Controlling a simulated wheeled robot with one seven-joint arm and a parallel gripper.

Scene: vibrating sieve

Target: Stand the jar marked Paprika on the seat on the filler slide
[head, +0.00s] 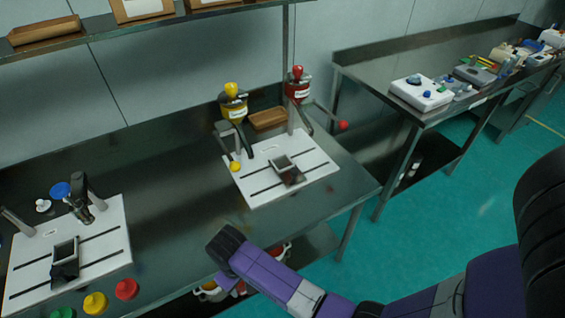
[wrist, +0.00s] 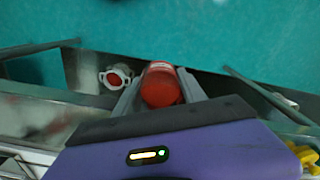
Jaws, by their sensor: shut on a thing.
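My gripper (wrist: 160,86) is shut on a red, rounded jar (wrist: 161,84), with a pale finger on each side. In the head view my purple arm reaches down past the table's front edge, and the held jar cannot be made out there. On the table, a white filler base (head: 312,180) carries a yellow hopper (head: 233,103) and a red hopper (head: 298,86). A small grey and dark slide block (head: 287,170) sits on that base; its seat looks empty.
A second white base (head: 105,250) with a similar block (head: 66,257) stands at the left. Red, yellow and green knobs (head: 95,303) are near the front edge. A red and white container (wrist: 115,77) is beside the held jar. A wooden tray (head: 268,118) lies behind.

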